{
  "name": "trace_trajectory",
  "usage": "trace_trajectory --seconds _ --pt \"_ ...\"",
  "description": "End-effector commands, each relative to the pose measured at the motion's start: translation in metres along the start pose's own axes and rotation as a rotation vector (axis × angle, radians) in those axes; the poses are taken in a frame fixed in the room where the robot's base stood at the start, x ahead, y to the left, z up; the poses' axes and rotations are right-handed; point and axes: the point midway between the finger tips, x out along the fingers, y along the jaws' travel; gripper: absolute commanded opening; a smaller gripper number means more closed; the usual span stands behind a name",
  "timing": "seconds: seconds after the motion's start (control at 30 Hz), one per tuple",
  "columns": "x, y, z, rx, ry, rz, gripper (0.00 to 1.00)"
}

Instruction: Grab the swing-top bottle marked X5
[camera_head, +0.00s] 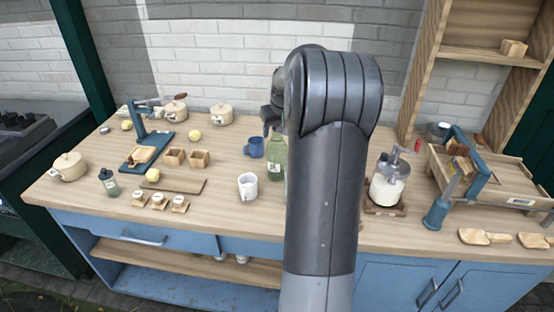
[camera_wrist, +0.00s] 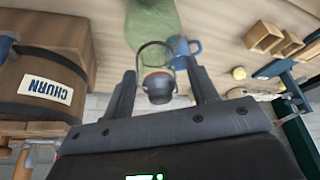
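A green swing-top bottle (camera_head: 277,158) stands on the worktop, partly hidden behind my arm in the head view. In the wrist view the bottle (camera_wrist: 152,25) shows its wire bail and dark stopper between my fingers, with gaps on both sides. My gripper (camera_wrist: 163,88) is open and appears empty. In the head view my gripper is mostly hidden by my arm, above the bottle. A smaller dark green bottle (camera_head: 109,184) with a pale label stands at the left front. I cannot read an X5 mark on either bottle.
A blue mug (camera_head: 254,147) and a white mug (camera_head: 248,186) stand close left of the green bottle. A wooden churn (camera_wrist: 28,72) shows in the wrist view. A glass jar (camera_head: 387,188) stands right of my arm. Wooden boxes (camera_head: 199,159) and pots are further left.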

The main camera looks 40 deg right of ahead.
Motion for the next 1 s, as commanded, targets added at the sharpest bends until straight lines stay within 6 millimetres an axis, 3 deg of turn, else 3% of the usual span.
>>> trace_trajectory --seconds 0.63,1.0 --pt "-0.0005 0.0 -0.0001 0.0 0.0 0.0 0.0" --pt "-0.0011 0.0001 -0.0006 0.0 0.002 0.0 0.0"
